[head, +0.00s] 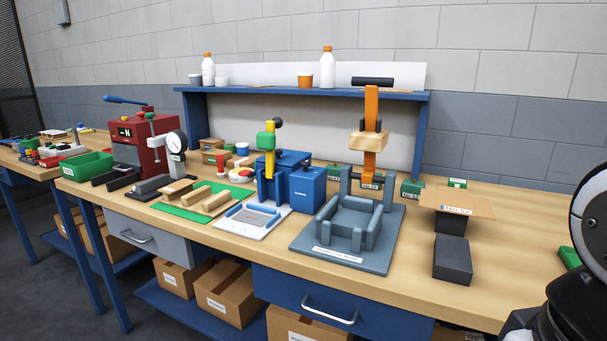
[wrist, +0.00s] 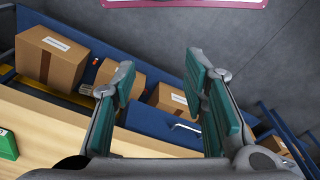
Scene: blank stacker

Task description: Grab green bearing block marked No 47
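Several small green blocks with white labels stand on the workbench. In the head view, one green block (head: 411,189) is right of the grey fixture, another (head: 457,183) is behind the cardboard sheet, and a third (head: 568,257) is partly cut off beside my arm at the right. I cannot read No 47 on any of them. In the wrist view, a green block (wrist: 7,145) shows at the left edge on the wooden top. My gripper (wrist: 160,75) is open and empty, its teal pads wide apart, over the bench's front edge. The green block lies outside its fingers.
The grey fixture (head: 378,261) stands on the bench (head: 500,285) with a dark block (head: 453,258) to its right. A cardboard sheet (head: 470,201) lies above a labelled block. Bare wood lies at right. Cardboard boxes (wrist: 50,57) sit on the lower shelf.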

